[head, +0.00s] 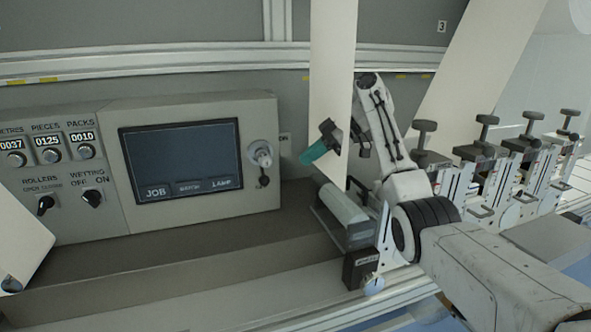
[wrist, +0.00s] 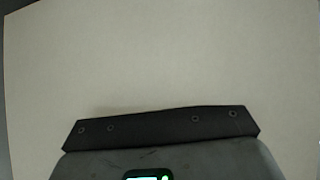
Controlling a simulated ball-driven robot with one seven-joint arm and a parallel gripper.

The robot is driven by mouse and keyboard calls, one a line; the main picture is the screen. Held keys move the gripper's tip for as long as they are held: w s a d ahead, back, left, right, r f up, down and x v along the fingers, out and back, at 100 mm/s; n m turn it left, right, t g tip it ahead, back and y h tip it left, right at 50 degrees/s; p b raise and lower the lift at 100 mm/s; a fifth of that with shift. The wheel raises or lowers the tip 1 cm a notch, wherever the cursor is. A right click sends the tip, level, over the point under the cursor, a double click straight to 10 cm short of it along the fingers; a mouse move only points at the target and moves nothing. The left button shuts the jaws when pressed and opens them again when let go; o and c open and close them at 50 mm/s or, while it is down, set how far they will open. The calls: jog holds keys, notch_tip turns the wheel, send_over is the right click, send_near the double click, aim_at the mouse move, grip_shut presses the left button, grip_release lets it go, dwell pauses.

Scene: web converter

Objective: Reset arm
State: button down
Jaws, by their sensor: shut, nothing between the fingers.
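My gripper (head: 312,156) has teal fingertips and shows near the middle of the head view, in front of the hanging pale web (head: 333,60). I cannot tell whether the gripper touches the web.
A control panel with a dark screen (head: 181,158) and several knobs stands at the left. A grey roller block (head: 343,210) lies below the gripper. Several clamp units with dark knobs (head: 487,122) stand to the right. A second pale web (head: 480,60) slants at upper right.

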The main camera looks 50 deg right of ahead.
jog(key=shift+s+d+r, duration=0.35)
jog(key=shift+s+d, duration=0.05)
dwell(0.4)
